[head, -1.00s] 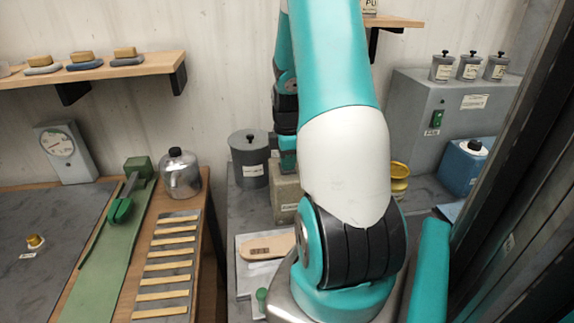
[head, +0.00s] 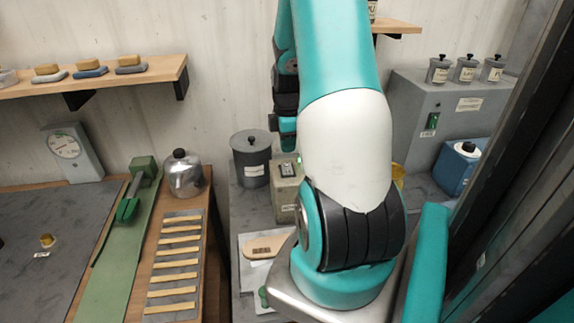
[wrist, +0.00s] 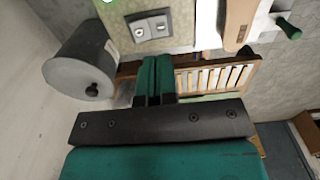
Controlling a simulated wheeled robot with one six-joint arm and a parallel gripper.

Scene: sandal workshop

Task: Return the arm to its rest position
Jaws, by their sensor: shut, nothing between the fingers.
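My teal and white arm fills the middle of the head view, bent at a dark elbow-like joint. My gripper (wrist: 155,80) shows in the wrist view as two teal fingers close together, shut and empty. The fingertips point toward a beige box with two switches (wrist: 150,25) and touch nothing that I can see. In the head view my arm's far end hangs above the same box (head: 287,195), near the wall; the fingers cannot be made out there.
A grey lidded canister (head: 251,158) stands beside the box, close to my gripper in the wrist view (wrist: 82,70). A wooden shelf (head: 120,78) and a metal flask (head: 183,174) are at the left.

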